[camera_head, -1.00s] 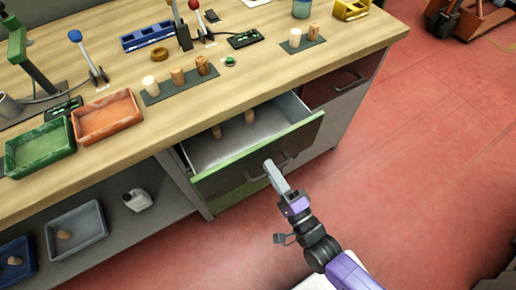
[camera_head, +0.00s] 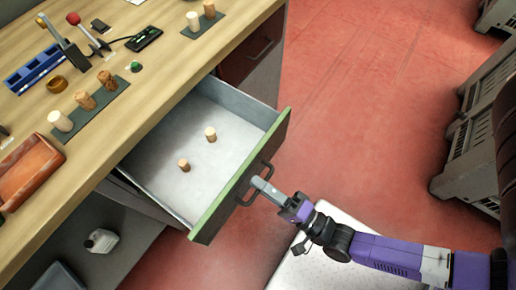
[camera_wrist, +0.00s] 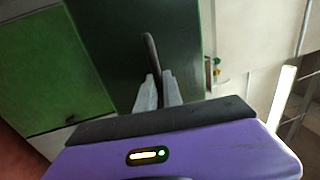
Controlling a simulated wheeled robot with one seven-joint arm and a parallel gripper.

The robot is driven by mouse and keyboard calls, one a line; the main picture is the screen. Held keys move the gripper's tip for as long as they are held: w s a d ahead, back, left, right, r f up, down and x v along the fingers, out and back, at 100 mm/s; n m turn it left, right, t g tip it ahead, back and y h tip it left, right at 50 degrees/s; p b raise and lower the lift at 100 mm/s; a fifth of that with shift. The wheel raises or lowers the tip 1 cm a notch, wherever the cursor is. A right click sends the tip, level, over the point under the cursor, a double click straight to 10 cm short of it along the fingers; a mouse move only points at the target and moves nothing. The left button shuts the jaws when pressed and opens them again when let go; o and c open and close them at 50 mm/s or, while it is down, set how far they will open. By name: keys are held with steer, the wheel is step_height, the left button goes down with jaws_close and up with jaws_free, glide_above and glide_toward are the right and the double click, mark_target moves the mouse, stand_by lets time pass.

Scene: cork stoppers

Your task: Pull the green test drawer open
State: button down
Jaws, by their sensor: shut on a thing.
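The green test drawer (camera_head: 226,188) stands well out from the bench in the head view, with a green top edge on its dark front. Two corks, one (camera_head: 184,165) and another (camera_head: 210,134), stand upright on its pale floor. My gripper (camera_head: 258,182) is at the dark bar handle (camera_head: 243,198) on the drawer front, shut on it. In the wrist view the two grey fingers (camera_wrist: 157,88) close around the handle (camera_wrist: 149,52) against the dark green front. The exact finger contact is small in the head view.
The wooden bench top (camera_head: 150,75) holds several corks on dark mats, an orange tray (camera_head: 28,170) and a blue rack (camera_head: 36,68). A closed dark red drawer (camera_head: 250,48) is beside the open one. Red floor (camera_head: 370,90) is clear in front; grey crates (camera_head: 470,150) stand at right.

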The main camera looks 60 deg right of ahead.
steer(key=c, duration=1.8)
jaws_free()
steer(key=shift+o, duration=0.2)
steer(key=shift+s+f, duration=0.1)
steer(key=shift+s, duration=0.05)
steer(key=s+f+b, duration=0.1)
steer(key=s, duration=0.6)
steer(key=shift+s+f, duration=0.2)
steer(key=shift+s, duration=0.05)
